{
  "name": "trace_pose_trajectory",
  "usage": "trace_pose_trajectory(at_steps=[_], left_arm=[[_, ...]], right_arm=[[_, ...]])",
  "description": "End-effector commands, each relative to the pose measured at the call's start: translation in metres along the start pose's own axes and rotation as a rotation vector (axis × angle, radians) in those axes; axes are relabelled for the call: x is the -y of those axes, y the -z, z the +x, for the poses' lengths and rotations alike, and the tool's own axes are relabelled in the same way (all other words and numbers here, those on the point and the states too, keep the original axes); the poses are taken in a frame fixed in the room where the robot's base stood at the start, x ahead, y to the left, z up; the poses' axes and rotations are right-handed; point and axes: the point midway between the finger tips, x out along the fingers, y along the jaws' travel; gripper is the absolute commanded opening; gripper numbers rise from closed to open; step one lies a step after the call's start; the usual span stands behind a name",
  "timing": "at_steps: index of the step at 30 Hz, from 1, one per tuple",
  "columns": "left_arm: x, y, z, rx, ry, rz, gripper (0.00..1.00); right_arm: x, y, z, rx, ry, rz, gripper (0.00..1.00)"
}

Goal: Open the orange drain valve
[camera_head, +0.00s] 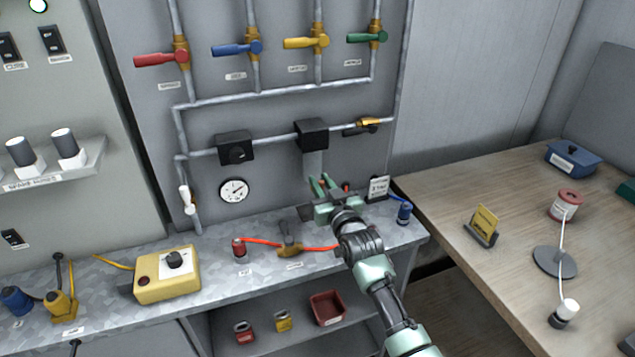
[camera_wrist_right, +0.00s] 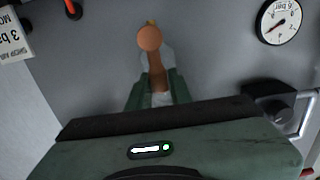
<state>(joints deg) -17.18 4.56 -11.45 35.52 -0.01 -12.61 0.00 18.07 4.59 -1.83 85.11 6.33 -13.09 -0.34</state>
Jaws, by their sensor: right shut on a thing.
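The orange drain valve handle (camera_wrist_right: 150,39) shows in the right wrist view, its rounded end up and its narrower part running down between my green fingers. My right gripper (camera_wrist_right: 155,88) is shut on that narrower part. In the head view my right gripper (camera_head: 323,184) is in front of the lower panel, just above the metal bench, and it hides the orange valve there. My left gripper is not in view.
A round gauge (camera_head: 233,190) and a small sign (camera_head: 377,189) flank my right gripper. An orange-red hose (camera_head: 270,241), a hammer-like tool (camera_head: 289,242) and a yellow box (camera_head: 167,275) lie on the metal bench (camera_head: 225,282). Several coloured valve levers are higher up. A wooden table (camera_head: 455,190) stands right.

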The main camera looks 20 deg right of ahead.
Motion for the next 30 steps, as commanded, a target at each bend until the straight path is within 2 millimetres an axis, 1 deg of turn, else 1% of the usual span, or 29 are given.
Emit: trace_pose_trajectory(at_steps=[6, 7, 8, 9, 17, 20, 23, 30], left_arm=[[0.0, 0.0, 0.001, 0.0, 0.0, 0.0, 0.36], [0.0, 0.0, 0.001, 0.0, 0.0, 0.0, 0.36], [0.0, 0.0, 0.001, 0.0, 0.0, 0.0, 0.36], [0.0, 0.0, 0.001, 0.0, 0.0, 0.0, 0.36], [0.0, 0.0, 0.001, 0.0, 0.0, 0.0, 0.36], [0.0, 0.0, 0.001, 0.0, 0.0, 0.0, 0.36], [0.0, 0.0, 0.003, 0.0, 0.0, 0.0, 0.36], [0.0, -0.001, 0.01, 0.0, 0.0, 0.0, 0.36]], right_arm=[[-0.001, 0.0, 0.0, 0.0, -0.002, 0.003, 0.0], [-0.001, 0.0, 0.0, 0.0, -0.002, 0.003, 0.28], [-0.001, 0.0, 0.0, 0.0, -0.002, 0.003, 0.37], [-0.001, 0.0, 0.0, 0.0, -0.002, 0.002, 0.42], [-0.001, 0.0, 0.0, 0.0, -0.002, 0.0, 0.42], [-0.001, -0.001, -0.004, -0.001, -0.001, 0.0, 0.42], [-0.001, -0.002, -0.014, -0.001, -0.001, 0.0, 0.42], [-0.001, -0.003, -0.053, 0.0, -0.002, 0.0, 0.42]])
